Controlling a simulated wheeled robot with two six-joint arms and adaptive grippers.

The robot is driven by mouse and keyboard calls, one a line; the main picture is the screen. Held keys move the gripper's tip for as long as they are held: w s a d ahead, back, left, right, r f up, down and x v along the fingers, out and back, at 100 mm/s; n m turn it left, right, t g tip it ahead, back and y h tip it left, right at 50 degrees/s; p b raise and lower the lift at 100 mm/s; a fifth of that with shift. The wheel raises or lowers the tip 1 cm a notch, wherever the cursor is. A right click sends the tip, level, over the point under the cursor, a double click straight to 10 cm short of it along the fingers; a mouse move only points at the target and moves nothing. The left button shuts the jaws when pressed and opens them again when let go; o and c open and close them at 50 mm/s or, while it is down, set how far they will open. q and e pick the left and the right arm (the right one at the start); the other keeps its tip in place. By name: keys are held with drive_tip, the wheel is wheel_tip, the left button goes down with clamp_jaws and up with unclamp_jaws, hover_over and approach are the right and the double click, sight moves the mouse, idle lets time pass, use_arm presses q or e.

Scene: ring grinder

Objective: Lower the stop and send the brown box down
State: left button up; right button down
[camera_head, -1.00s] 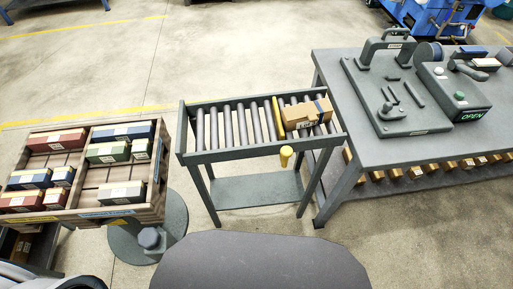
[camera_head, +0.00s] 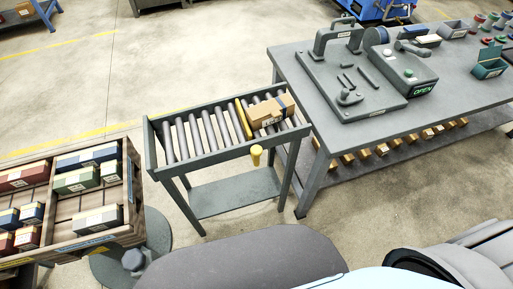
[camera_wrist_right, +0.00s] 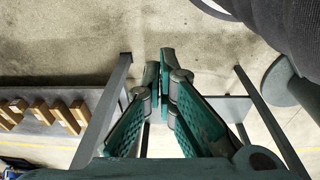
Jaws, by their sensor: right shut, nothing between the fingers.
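The brown box (camera_head: 270,110) lies on the right end of the roller conveyor (camera_head: 196,157) in the head view. A yellow stop bar (camera_head: 243,118) stands across the rollers just left of the box. A yellow knob (camera_head: 256,155) sticks out at the conveyor's front side, below the box. My right gripper (camera_wrist_right: 166,78) shows in the right wrist view, shut and empty, with the conveyor stand's legs and floor beyond it. The gripper is not in the head view. My left gripper is not in view.
A crate (camera_head: 128,165) of coloured boxes stands left of the conveyor. A grey workbench (camera_head: 300,65) with a device showing OPEN (camera_head: 400,70) stands to the right. Several small brown boxes (camera_head: 390,140) line its lower shelf. Floor shows between the crate and conveyor.

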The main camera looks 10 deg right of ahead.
drive_tip(key=w+a+r+p, duration=0.1)
drive_tip(key=w+a+r, duration=0.2)
drive_tip(key=w+r, duration=0.55)
drive_tip(key=w+a+r+p, duration=0.1)
drive_tip(key=w+a+r, duration=0.2)
drive_tip(key=w+r, duration=0.55)
drive_tip(key=w+a+r+p, duration=0.1)
drive_tip(key=w+r, duration=0.5)
drive_tip(key=r, duration=0.2)
drive_tip(key=w+a+r+t+p, duration=0.1)
drive_tip(key=w+a+r, duration=0.1)
drive_tip(key=w+r, duration=0.4)
wheel_tip(320, 180, up, 3)
drive_tip(key=shift+w+f, duration=0.15)
drive_tip(key=shift+w, duration=0.15)
drive_tip(key=shift+a, duration=0.1)
